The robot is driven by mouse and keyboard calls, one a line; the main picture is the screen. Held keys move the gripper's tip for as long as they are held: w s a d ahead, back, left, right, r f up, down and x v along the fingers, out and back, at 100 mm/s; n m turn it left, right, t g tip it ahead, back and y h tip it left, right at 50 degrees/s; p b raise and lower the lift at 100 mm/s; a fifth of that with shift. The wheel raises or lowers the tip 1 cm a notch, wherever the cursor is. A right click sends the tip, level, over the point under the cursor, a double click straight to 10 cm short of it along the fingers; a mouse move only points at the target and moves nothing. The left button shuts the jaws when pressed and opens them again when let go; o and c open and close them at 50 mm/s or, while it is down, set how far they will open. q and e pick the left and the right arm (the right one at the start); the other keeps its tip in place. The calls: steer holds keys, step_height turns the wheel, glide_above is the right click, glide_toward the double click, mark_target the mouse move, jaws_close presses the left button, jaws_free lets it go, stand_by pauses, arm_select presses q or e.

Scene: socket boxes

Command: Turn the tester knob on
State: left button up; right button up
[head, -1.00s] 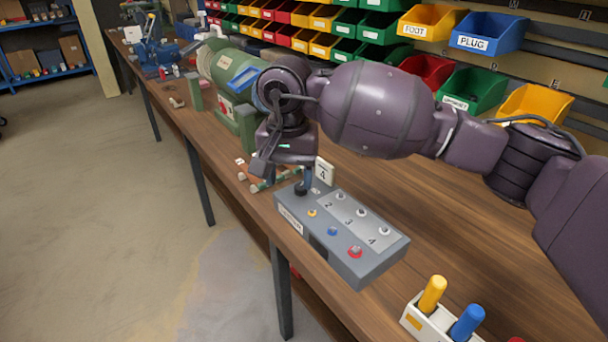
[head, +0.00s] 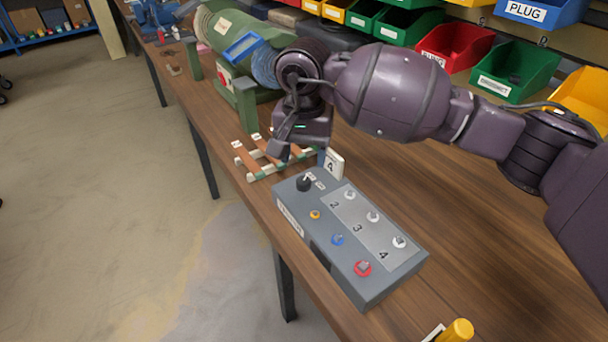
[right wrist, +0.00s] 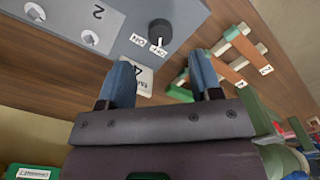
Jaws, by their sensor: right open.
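The grey tester box (head: 345,270) lies on the bench, with its black knob (head: 304,183) at the far left corner. A white card marked 4 (head: 334,163) stands by the box's far edge. My left gripper is not in view.
A wooden rack with green and white parts (head: 262,160) lies just beyond the gripper. A green machine (head: 235,50) stands farther back. A yellow handle (head: 457,331) shows at the near edge. Coloured bins (head: 455,48) line the back; the bench right of the box is clear.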

mark_target(304, 180)
step_height(304, 180, down, 6)
steer(key=shift+f+b, duration=0.1)
steer(key=shift+b, duration=0.25)
steer(key=shift+c, duration=0.3)
steer(key=c, duration=0.9)
